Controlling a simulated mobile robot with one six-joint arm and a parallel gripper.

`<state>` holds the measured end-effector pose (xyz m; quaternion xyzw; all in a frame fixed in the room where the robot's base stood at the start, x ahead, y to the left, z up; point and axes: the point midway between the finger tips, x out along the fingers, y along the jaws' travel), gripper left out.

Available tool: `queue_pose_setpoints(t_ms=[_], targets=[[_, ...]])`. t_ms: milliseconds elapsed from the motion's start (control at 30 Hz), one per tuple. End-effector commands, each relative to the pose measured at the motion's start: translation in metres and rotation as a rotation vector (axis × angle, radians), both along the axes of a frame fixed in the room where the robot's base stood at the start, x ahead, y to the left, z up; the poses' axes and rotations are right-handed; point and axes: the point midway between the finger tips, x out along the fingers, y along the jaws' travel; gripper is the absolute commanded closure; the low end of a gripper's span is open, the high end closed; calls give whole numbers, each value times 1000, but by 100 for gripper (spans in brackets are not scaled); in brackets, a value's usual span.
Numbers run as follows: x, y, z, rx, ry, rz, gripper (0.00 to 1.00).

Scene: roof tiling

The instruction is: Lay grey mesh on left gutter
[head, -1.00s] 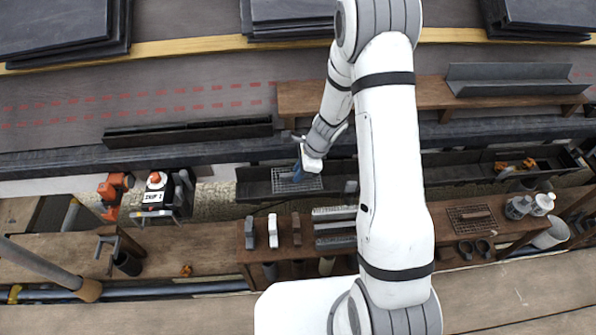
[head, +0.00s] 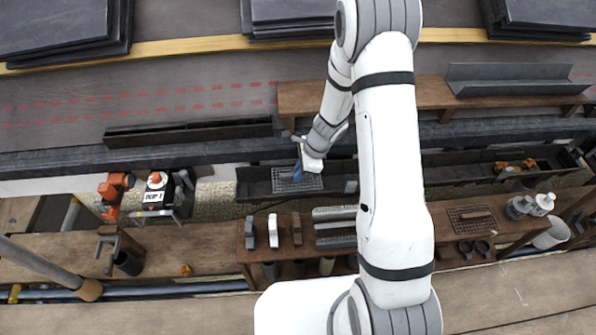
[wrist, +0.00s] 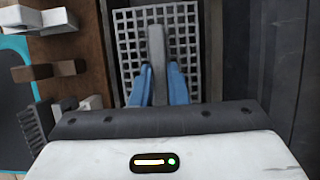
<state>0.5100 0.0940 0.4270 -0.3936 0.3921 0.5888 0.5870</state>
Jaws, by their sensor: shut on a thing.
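The grey mesh (head: 309,182) is a flat grid panel with a grey block-like handle (wrist: 157,50) on top. It lies level over the left part of the dark gutter (head: 254,188), or just above it; I cannot tell whether it touches. My gripper (head: 297,173) has blue fingers and points down from above. In the wrist view my gripper (wrist: 157,85) is shut on the handle, with the grid (wrist: 130,32) spreading beneath and ahead of it. Part of the mesh is hidden by the fingers.
A wooden bench (head: 240,257) in front holds several small blocks and stacked grey pieces. Another mesh with a brown handle (head: 470,215) lies at right. An orange machine (head: 112,193) stands left of the gutter. A wooden shelf (head: 350,96) lies behind.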

Motion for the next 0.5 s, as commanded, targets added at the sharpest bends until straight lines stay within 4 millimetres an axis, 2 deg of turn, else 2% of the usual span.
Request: queue_pose_setpoints(t_ms=[267, 300, 500], targets=[[0, 0, 0, 0, 0, -1, 100], [0, 0, 0, 0, 0, -1, 83], [0, 0, 0, 0, 0, -1, 67]])
